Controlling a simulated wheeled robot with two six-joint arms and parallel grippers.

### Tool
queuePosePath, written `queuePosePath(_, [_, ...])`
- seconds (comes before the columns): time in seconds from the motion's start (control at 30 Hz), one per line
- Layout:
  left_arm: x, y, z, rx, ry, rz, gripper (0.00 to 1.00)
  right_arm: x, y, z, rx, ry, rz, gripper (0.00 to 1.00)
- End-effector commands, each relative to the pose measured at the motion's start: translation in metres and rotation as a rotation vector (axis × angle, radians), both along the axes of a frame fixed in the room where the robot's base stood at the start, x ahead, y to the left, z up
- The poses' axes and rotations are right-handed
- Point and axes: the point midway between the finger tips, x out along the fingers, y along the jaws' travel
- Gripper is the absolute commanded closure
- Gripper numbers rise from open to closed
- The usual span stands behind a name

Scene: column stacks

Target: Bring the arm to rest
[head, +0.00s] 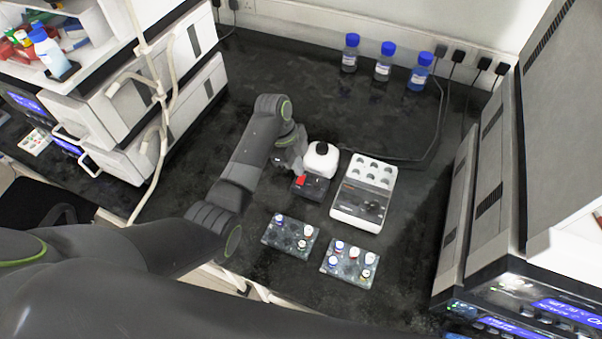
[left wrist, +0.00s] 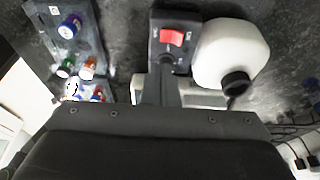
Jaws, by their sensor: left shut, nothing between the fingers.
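My left arm (head: 252,150) reaches in from the left over the dark bench. My left gripper (head: 300,170) is shut and empty, just above the small black box with a red switch (head: 312,189). In the left wrist view the shut fingers (left wrist: 165,82) point at that box (left wrist: 172,58); I cannot tell whether they touch it. A white bottle with a black cap (head: 320,162) stands right beside the gripper, and it also shows in the left wrist view (left wrist: 230,50). My right gripper is not in view.
A white device with wells (head: 358,207) stands right of the box. Two racks (head: 272,236) (head: 335,268) of capped vials lie in front. Blue-capped bottles (head: 384,65) stand at the back. Instrument stacks flank the bench, left (head: 115,115) and right (head: 490,190).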

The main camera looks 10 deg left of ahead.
Motion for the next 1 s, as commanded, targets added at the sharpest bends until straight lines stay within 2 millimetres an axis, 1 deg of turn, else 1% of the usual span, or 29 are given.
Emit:
queuePosePath(0.43, [0.000, 0.000, -0.001, 0.000, 0.001, 0.002, 1.00, 0.000, 0.000, -0.001, 0.000, 0.000, 0.000, 0.64])
queuePosePath(0.57, [-0.009, 0.009, -0.009, 0.010, 0.005, 0.062, 1.00, 0.000, 0.000, -0.001, -0.001, 0.000, 0.000, 0.64])
queuePosePath(0.67, [-0.028, 0.026, -0.021, 0.031, 0.009, 0.194, 1.00, 0.000, -0.001, -0.001, -0.001, 0.000, 0.000, 0.64])
queuePosePath(0.77, [-0.057, 0.050, -0.034, 0.060, 0.011, 0.389, 1.00, 0.000, -0.001, -0.001, -0.001, 0.000, 0.001, 0.64])
queuePosePath(0.9, [-0.104, 0.085, -0.044, 0.098, 0.006, 0.680, 1.00, 0.000, -0.001, -0.001, -0.002, 0.000, 0.001, 0.64])
queuePosePath(0.97, [-0.126, 0.099, -0.044, 0.111, -0.001, 0.804, 1.00, 0.000, -0.001, -0.001, -0.002, 0.000, 0.001, 0.64])
queuePosePath(1.0, [-0.141, 0.108, -0.044, 0.117, -0.004, 0.886, 1.00, 0.000, -0.001, -0.001, -0.002, 0.000, 0.001, 0.64])
